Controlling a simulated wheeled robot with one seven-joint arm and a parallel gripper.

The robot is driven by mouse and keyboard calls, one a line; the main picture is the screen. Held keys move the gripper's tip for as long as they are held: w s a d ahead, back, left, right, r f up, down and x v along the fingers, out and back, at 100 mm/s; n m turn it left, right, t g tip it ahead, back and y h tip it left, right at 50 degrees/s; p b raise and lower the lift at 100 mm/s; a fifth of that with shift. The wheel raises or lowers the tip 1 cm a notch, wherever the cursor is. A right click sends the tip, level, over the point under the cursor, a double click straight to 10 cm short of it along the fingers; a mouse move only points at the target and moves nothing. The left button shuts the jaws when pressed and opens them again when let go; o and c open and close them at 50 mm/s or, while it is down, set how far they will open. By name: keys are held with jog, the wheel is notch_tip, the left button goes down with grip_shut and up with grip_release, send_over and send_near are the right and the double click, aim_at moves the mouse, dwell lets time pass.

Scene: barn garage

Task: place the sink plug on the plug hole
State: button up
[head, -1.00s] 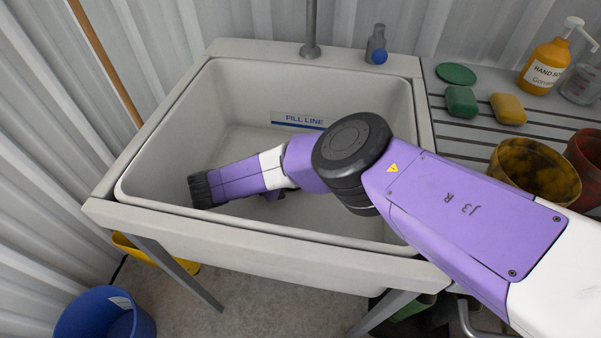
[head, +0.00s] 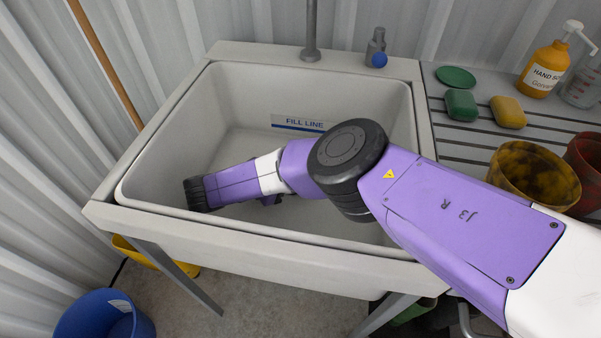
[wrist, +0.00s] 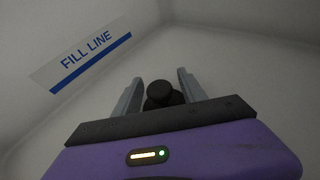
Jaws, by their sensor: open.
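In the wrist view a dark, round-topped knob with a wider dark part below it, which looks like the sink plug (wrist: 163,94), sits low in the sink. My gripper (wrist: 158,88) is open, with one grey finger on each side of the plug. I cannot tell whether the fingers touch it. The plug hole is not visible, so I cannot tell whether the plug is over it. In the head view my arm reaches down into the pale sink (head: 160,205) and hides the plug and my fingertips.
The sink walls stand close around my arm, with a blue FILL LINE label (head: 298,124) on the back wall. A tap (head: 311,30) rises behind. Soaps, a soap bottle (head: 545,68) and pots (head: 535,175) stand on the right drainboard. A blue bucket (head: 105,315) is on the floor.

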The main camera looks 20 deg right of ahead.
jog(key=v, duration=0.6)
jog(key=shift+a+r, duration=0.1)
jog(key=shift+a, duration=0.15)
